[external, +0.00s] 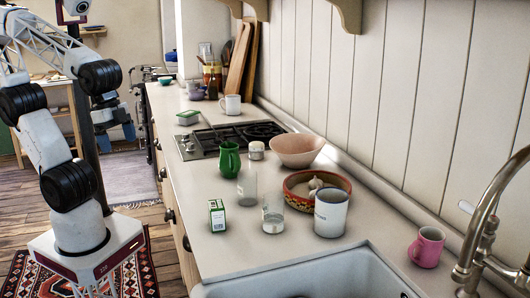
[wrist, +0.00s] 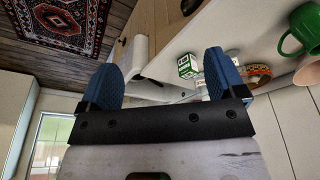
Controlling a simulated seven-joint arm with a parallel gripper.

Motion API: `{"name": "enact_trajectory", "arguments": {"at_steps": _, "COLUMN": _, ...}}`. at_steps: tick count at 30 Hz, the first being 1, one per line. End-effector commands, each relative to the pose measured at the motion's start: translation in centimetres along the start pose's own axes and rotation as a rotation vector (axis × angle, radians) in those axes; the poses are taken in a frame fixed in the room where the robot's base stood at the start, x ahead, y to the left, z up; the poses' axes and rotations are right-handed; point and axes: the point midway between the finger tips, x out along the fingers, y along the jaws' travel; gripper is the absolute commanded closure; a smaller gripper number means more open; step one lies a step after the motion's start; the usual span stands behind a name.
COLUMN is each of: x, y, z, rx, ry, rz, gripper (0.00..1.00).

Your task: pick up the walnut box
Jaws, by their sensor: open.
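A small upright green-and-white box (external: 217,215), which I take to be the walnut box, stands near the counter's front edge; its label is too small to read. In the wrist view the box (wrist: 187,66) shows beyond the fingers, close beside the right blue finger in the picture. My gripper (external: 116,138) is left of the counter, well apart from the box. Its two blue fingers (wrist: 162,60) are spread open with nothing between them.
A green jug (external: 229,159), a clear glass (external: 273,215), a white mug (external: 331,213) and a patterned bowl (external: 300,202) stand near the box. A pink bowl (external: 297,150) and a hob (external: 225,138) are behind. The sink (external: 335,278) is in front. Another green-and-white container (external: 187,118) sits farther back.

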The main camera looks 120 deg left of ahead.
Motion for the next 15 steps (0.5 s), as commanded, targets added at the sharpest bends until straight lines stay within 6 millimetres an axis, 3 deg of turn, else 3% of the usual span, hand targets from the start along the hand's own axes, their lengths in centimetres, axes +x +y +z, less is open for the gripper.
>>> {"name": "enact_trajectory", "arguments": {"at_steps": 8, "x": 0.8, "y": 0.8, "z": -1.4, "rx": 0.002, "ry": 0.040, "rz": 0.033, "gripper": 0.11}}
{"name": "enact_trajectory", "arguments": {"at_steps": 15, "x": 3.2, "y": 3.2, "z": -5.8, "rx": -0.016, "ry": 0.178, "rz": 0.125, "gripper": 0.11}}
